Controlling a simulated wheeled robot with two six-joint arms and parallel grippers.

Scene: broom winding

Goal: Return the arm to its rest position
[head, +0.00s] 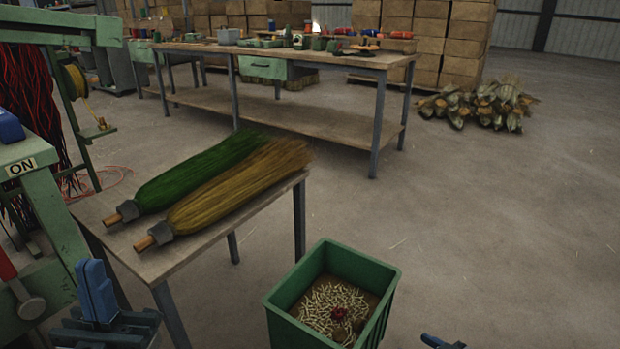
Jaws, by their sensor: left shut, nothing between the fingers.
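My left gripper (96,288) shows at the bottom left with its blue fingers pressed together and nothing between them. It is in front of the small table, beside the green machine, apart from the brooms. Only a small blue and dark tip of my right gripper (440,342) shows at the bottom edge, so its fingers cannot be judged. A green broom head (205,172) and a tan broom head (240,185) lie side by side on the small wooden table (190,252), with their short handle stubs toward the near left.
A green machine (45,215) marked ON stands at the left. A green crate (388,310) holding small pale pieces stands on the floor right of the small table. A long workbench (270,52) with tools is behind, and bundles (480,104) lie on the floor. The right floor is clear.

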